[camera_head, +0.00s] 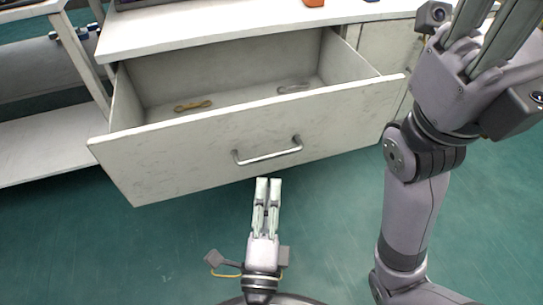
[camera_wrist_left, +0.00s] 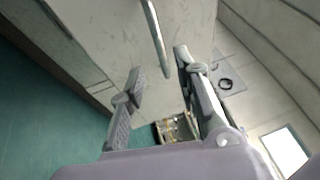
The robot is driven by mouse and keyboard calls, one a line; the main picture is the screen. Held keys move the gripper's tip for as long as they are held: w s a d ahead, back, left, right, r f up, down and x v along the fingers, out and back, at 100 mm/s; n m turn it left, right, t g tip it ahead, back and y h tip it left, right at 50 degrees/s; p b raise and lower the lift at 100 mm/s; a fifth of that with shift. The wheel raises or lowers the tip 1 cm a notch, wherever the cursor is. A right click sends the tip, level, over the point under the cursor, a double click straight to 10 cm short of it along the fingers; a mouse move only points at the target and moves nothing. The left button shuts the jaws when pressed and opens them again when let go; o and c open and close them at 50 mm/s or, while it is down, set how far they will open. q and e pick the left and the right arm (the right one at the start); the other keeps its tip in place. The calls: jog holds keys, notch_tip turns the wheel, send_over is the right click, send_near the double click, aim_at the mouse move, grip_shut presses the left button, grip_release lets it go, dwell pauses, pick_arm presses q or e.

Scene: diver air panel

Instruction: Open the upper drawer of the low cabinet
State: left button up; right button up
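The low cabinet's upper drawer (camera_head: 200,152) is pulled well out, showing its inside. Its bar handle (camera_head: 268,155) is on the front panel and also shows in the left wrist view (camera_wrist_left: 156,38). My left gripper (camera_head: 268,181) is below and in front of the handle, apart from it. In the left wrist view its fingers (camera_wrist_left: 160,68) stand apart with nothing between them, and the handle lies just ahead. My right gripper (camera_head: 490,32) is raised at the upper right, away from the drawer, its fingertips cut off by the frame.
A tan, bone-shaped item (camera_head: 193,105) and a grey item (camera_head: 293,88) lie in the drawer. The white cabinet top (camera_head: 190,27) is above it. A shelf unit (camera_head: 45,135) stands at the left. The green floor (camera_head: 130,250) in front is clear.

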aim_at(271, 155)
pick_arm(q)
jog(key=x, duration=0.9)
jog(key=shift+s, duration=0.1)
jog(key=shift+c, duration=0.5)
grip_shut()
